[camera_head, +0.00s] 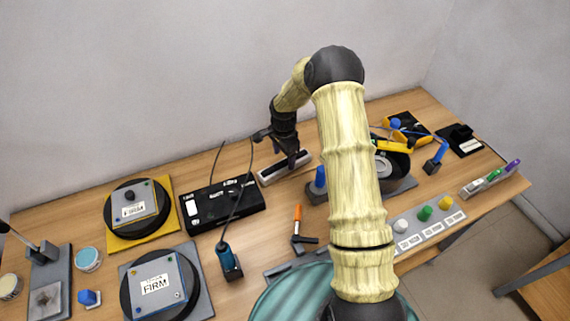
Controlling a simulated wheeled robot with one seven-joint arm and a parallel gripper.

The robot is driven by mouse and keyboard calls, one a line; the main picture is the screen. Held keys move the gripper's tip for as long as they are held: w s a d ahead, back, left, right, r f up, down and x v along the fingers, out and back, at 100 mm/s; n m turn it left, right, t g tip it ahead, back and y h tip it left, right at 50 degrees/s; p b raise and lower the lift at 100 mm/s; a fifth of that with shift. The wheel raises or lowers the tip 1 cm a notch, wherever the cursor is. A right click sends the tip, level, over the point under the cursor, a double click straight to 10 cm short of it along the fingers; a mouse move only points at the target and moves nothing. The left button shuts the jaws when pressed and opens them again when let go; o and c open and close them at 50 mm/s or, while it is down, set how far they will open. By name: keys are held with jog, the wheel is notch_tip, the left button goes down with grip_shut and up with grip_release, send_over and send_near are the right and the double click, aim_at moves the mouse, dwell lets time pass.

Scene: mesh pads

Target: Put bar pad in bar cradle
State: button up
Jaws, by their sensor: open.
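A long narrow pale-rimmed piece with a dark strip along its top (272,175) lies near the back of the bench, left of my arm. It may be the bar cradle, the bar pad, or both together; I cannot tell. My gripper (291,160) is open and points down right over the right part of this piece. Its fingers hide some of the dark strip, and I cannot tell whether they touch it. No separate bar pad can be made out with certainty elsewhere.
A black box (243,203) with a cable stands left of the piece. A blue-topped block (319,181) is close on its right. Round black pads (159,281) lie at left. A row of coloured knobs (425,213) and a pen tray (482,184) are at right.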

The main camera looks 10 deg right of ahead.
jog(key=shift+f, duration=1.1)
jog(key=shift+c, duration=0.2)
jog(key=c, duration=1.4)
notch_tip(320, 180, up, 10)
jog(key=b, duration=0.2)
